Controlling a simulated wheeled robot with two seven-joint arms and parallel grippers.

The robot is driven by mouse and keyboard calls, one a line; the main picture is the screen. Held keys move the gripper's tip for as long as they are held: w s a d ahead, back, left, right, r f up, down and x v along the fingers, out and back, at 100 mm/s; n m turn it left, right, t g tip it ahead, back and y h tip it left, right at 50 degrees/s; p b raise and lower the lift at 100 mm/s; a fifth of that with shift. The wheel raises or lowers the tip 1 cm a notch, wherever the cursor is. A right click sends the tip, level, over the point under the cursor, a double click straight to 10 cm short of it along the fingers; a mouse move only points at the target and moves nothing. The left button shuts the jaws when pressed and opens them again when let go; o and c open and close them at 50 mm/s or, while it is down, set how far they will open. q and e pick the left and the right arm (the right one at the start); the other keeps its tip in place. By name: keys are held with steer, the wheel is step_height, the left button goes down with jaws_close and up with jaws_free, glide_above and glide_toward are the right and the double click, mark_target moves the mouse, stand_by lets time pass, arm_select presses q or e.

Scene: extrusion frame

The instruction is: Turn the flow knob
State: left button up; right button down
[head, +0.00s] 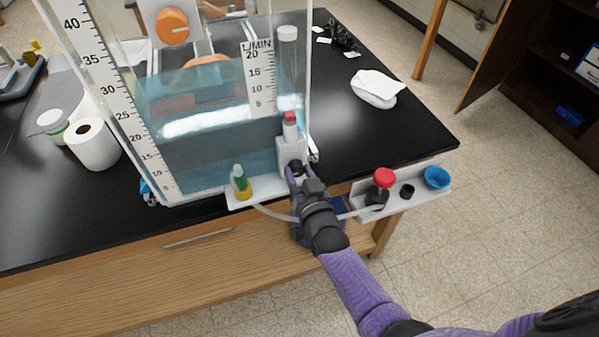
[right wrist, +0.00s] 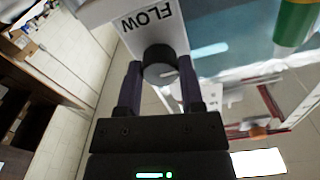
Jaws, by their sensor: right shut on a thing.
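The flow knob (right wrist: 160,66) is a dark round knob with a pale pointer line. It sits on a white block labelled FLOW (right wrist: 145,22) in the right wrist view. My right gripper (right wrist: 160,84) has one finger on each side of the knob and is shut on it. In the head view the right gripper (head: 297,172) reaches the front of the white valve block (head: 291,150) at the tank's lower right corner. The knob (head: 296,166) is mostly hidden there by the fingers. My left gripper is in neither view.
A clear water tank (head: 215,130) with scales stands on the black bench (head: 400,125). A green and yellow fitting (head: 241,182) is left of the gripper.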

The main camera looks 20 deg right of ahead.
steer(key=shift+f+n, duration=0.15)
steer(key=shift+n, duration=0.15)
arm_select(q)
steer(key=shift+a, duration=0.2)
arm_select(e)
steer(key=shift+c, duration=1.1)
jaws_free()
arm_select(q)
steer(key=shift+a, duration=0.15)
